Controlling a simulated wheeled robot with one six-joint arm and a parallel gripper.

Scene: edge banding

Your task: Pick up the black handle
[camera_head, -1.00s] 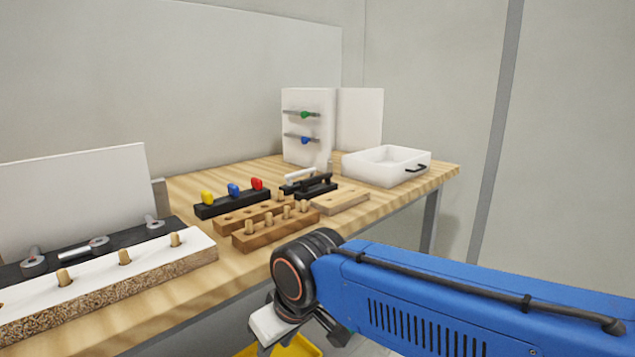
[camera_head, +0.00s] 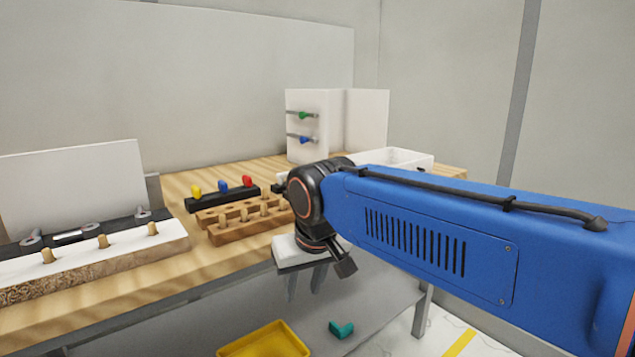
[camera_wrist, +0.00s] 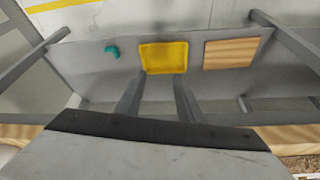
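The black handle is mostly hidden behind my arm in the head view. A small dark piece (camera_head: 281,189) shows just left of my wrist, and I cannot tell whether it is the handle or its stand. My gripper (camera_head: 305,284) points down in front of the table's front edge, below the level of the tabletop. In the wrist view its two fingers (camera_wrist: 158,85) are apart with nothing between them. No black handle shows in the wrist view.
On the wooden table (camera_head: 205,262) stand a black rack (camera_head: 222,201) with coloured knobs, peg blocks (camera_head: 252,228), a white board (camera_head: 100,253) with pegs and a white tray (camera_head: 410,158). A yellow bin (camera_head: 265,342) and a teal part (camera_head: 341,329) lie on the lower shelf.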

